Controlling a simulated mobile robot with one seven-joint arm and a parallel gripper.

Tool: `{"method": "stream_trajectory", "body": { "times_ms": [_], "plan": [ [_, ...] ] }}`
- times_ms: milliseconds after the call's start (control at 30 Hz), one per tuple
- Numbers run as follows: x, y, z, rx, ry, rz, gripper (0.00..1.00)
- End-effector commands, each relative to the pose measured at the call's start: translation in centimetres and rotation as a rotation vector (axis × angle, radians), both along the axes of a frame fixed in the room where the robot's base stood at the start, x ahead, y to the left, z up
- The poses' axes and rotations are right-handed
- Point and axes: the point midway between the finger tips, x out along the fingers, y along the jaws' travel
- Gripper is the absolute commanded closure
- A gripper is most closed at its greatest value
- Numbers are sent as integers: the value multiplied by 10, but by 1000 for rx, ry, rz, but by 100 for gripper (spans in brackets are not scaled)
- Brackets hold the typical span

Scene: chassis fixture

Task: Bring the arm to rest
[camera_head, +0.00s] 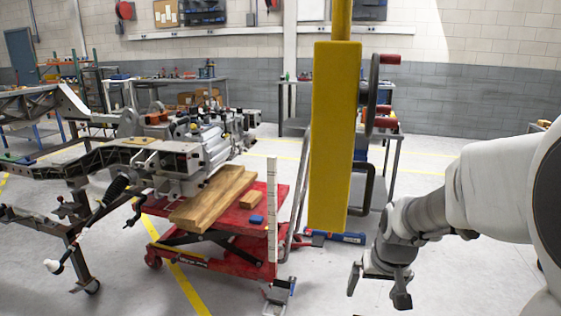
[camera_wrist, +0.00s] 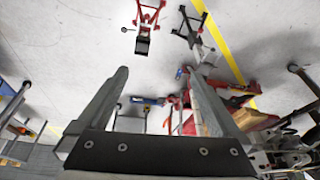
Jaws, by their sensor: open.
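My gripper (camera_head: 376,288) hangs at the lower right of the head view, pointing down above the grey floor, at the end of my white arm. Its two fingers are spread apart with nothing between them. In the wrist view the open fingers of my gripper (camera_wrist: 160,95) frame bare floor and some distant equipment. It touches nothing that I can see.
A yellow post (camera_head: 335,140) with a crank stands left of my arm. A red lift cart (camera_head: 230,222) with wooden boards (camera_head: 213,199) stands under the metal chassis (camera_head: 180,155). A red floor jack (camera_wrist: 146,17) shows in the wrist view.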

Motion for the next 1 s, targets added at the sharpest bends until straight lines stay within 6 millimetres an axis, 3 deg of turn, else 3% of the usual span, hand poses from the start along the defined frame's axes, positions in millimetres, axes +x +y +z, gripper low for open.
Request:
{"method": "stream_trajectory", "body": {
  "times_ms": [100, 300, 500, 700, 833, 867, 1000],
  "plan": [
    [-25, 13, 33, -5, -34, 24, 0],
    [-70, 30, 73, -15, -78, 60, 0],
    [-119, 42, 98, -25, -119, 90, 0],
    [-160, 50, 110, -36, -153, 114, 0],
    [-183, 52, 113, -42, -174, 125, 0],
    [-181, 52, 130, -41, -168, 123, 0],
    [-180, 52, 161, -40, -165, 122, 0]
  ]
}}
